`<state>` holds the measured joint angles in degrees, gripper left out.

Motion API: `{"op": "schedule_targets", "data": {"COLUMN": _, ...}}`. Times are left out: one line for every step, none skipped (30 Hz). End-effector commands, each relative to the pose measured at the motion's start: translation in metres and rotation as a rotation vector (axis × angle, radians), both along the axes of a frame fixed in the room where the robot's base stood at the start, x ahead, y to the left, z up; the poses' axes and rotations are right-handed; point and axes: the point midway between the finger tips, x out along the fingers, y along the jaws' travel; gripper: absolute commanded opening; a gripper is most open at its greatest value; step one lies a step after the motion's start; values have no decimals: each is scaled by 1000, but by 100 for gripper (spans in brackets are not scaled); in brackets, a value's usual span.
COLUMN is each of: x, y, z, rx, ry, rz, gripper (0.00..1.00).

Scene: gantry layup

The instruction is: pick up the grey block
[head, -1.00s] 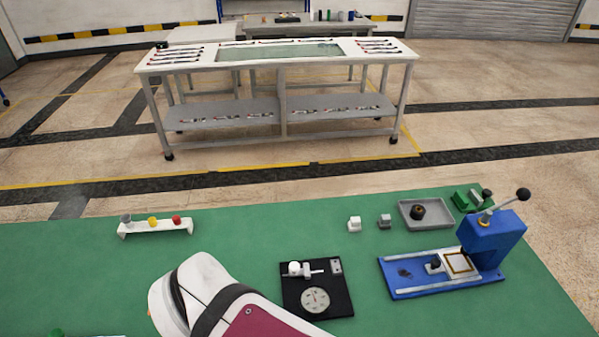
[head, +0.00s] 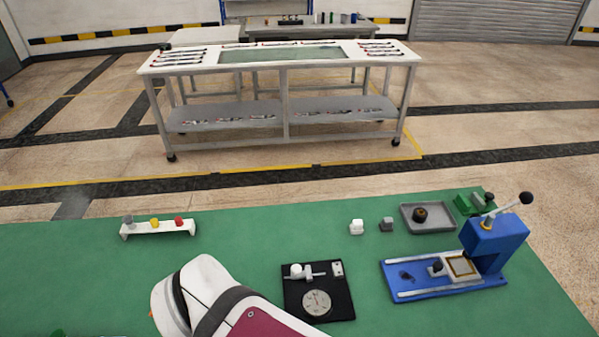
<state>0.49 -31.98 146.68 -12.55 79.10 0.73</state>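The small grey block (head: 387,225) stands on the green table mat (head: 290,230), between a white block (head: 356,227) on its left and a grey tray (head: 443,226) on its right. It is apart from both. Part of my white and maroon arm shows at the bottom left of centre, well away from the block. My gripper is not in view.
A blue press (head: 490,245) with a raised lever stands at the right. A black plate (head: 318,290) with a dial lies in front. A white rack (head: 157,228) with coloured knobs is at the left. Green parts (head: 470,203) lie at the back right.

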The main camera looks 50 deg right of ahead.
Motion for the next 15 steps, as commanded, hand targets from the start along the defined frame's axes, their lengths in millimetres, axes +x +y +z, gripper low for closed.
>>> {"op": "schedule_targets", "data": {"x": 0, "y": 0, "z": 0, "rx": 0, "ry": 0, "rz": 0, "gripper": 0}}
{"op": "schedule_targets", "data": {"x": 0, "y": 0, "z": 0, "rx": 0, "ry": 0, "rz": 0, "gripper": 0}}
{"op": "schedule_targets", "data": {"x": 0, "y": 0, "z": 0, "rx": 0, "ry": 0, "rz": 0, "gripper": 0}}
{"op": "schedule_targets", "data": {"x": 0, "y": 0, "z": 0, "rx": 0, "ry": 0, "rz": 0, "gripper": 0}}
{"op": "schedule_targets", "data": {"x": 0, "y": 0, "z": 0, "rx": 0, "ry": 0, "rz": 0, "gripper": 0}}
{"op": "schedule_targets", "data": {"x": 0, "y": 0, "z": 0, "rx": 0, "ry": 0, "rz": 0, "gripper": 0}}
{"op": "schedule_targets", "data": {"x": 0, "y": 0, "z": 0, "rx": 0, "ry": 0, "rz": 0, "gripper": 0}}
{"op": "schedule_targets", "data": {"x": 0, "y": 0, "z": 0, "rx": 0, "ry": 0, "rz": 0, "gripper": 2}}
{"op": "schedule_targets", "data": {"x": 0, "y": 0, "z": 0, "rx": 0, "ry": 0, "rz": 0, "gripper": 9}}
{"op": "schedule_targets", "data": {"x": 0, "y": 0, "z": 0, "rx": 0, "ry": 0, "rz": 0, "gripper": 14}}
{"op": "schedule_targets", "data": {"x": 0, "y": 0, "z": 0, "rx": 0, "ry": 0, "rz": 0, "gripper": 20}}
{"op": "schedule_targets", "data": {"x": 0, "y": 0, "z": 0, "rx": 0, "ry": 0, "rz": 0, "gripper": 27}}
{"op": "schedule_targets", "data": {"x": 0, "y": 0, "z": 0, "rx": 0, "ry": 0, "rz": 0, "gripper": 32}}
{"op": "schedule_targets", "data": {"x": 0, "y": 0, "z": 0, "rx": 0, "ry": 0, "rz": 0, "gripper": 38}}
{"op": "schedule_targets", "data": {"x": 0, "y": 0, "z": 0, "rx": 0, "ry": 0, "rz": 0, "gripper": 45}}
